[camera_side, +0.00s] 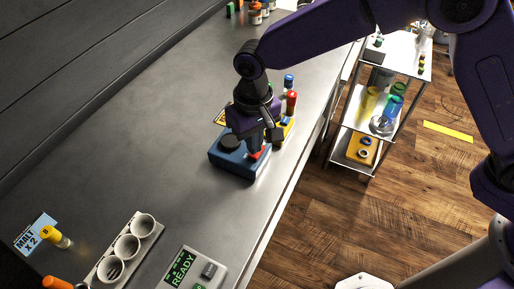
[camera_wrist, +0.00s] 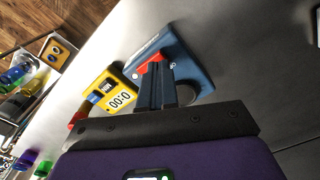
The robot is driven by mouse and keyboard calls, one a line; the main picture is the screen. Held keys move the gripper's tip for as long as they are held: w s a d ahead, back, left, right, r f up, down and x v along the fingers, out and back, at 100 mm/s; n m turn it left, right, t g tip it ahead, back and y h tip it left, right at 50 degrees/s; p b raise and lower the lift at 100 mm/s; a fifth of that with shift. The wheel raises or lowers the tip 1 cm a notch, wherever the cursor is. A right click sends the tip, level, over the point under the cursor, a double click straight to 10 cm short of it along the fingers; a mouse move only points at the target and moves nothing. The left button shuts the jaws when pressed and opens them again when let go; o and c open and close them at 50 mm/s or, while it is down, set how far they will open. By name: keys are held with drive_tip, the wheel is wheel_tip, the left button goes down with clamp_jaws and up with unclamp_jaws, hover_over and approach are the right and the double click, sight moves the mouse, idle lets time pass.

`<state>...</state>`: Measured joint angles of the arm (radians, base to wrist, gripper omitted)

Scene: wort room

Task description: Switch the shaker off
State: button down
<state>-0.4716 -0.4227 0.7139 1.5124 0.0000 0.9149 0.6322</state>
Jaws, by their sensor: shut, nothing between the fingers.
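The shaker is a blue box (camera_side: 233,162) on the grey bench, with a dark round part (camera_side: 229,143) on its top and a red switch (camera_side: 257,155) near its front right corner. My gripper (camera_side: 255,149) is shut and empty, pointing down with its fingertips at the red switch. In the wrist view the blue box (camera_wrist: 184,52) lies beyond my gripper (camera_wrist: 155,68), and part of the red switch (camera_wrist: 153,60) shows at the fingertips. I cannot tell whether the tips touch it. The switch's position is partly hidden by the fingers.
A yellow timer (camera_wrist: 107,88) stands close beside the shaker. A red-capped bottle (camera_side: 291,103) and a blue-capped bottle (camera_side: 289,82) stand behind it. A cup rack (camera_side: 127,248) and a READY display device (camera_side: 190,272) are nearer the front.

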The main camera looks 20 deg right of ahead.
drive_tip(key=shift+f, duration=0.95)
idle(0.5)
drive_tip(key=shift+r, duration=3.55)
drive_tip(key=s+d+r+n, duration=0.1)
drive_tip(key=s+d+n, duration=0.2)
drive_tip(key=s+d, duration=0.4)
drive_tip(key=s+d+r+n, duration=0.1)
drive_tip(key=s+d+n, duration=0.2)
drive_tip(key=s+d, duration=0.5)
drive_tip(key=s+d+r+n, duration=0.1)
drive_tip(key=s+d+n, duration=0.2)
drive_tip(key=s+d, duration=0.5)
drive_tip(key=d, duration=1.2)
drive_tip(key=shift+r+n, duration=0.3)
drive_tip(key=shift+r, duration=0.05)
